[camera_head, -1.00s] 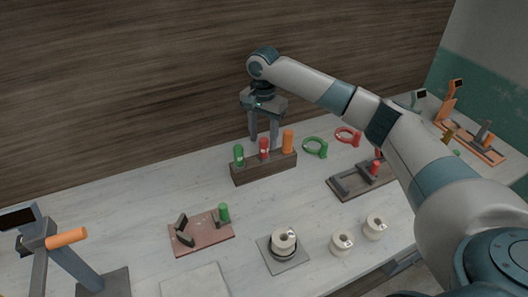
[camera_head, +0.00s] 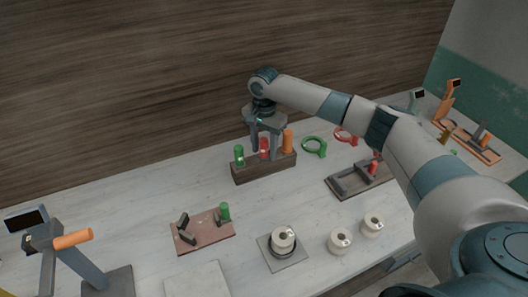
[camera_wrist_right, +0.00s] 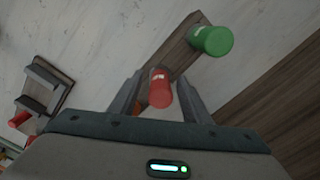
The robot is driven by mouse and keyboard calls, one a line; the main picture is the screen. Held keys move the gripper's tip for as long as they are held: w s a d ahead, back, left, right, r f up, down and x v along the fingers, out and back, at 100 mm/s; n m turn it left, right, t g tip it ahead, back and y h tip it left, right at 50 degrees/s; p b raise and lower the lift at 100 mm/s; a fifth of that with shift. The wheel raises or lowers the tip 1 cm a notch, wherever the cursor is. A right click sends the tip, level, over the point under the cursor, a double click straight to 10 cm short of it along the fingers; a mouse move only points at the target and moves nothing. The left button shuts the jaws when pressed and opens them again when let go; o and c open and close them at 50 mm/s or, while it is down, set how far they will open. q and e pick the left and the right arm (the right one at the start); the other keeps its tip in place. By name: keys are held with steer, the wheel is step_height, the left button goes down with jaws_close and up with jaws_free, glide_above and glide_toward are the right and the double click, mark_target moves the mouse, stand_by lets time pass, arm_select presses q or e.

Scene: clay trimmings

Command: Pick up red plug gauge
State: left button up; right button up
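The red plug gauge (camera_head: 264,148) stands upright in a dark wooden block (camera_head: 264,169), between a green plug gauge (camera_head: 239,155) on its left and an orange one (camera_head: 288,140) on its right. My right gripper (camera_head: 265,156) is lowered over the block, its fingers on either side of the red gauge. In the right wrist view the red gauge (camera_wrist_right: 159,88) sits between the two open fingers (camera_wrist_right: 160,95), with a gap visible beside it. The green gauge (camera_wrist_right: 212,40) is beyond the fingers. My left gripper is not in view.
Green (camera_head: 315,147) and red (camera_head: 346,135) rings lie right of the block. A grey fixture (camera_head: 345,183) stands further right. A reddish plate (camera_head: 203,234) and several white spools, one on a grey plate (camera_head: 283,255), are in front. A wooden wall rises behind.

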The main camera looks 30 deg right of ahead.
jaws_close()
steer(key=shift+r, duration=0.1)
step_height(320, 180, up, 9)
steer(key=b, duration=0.3)
steer(key=shift+r, duration=0.45)
stand_by(0.3)
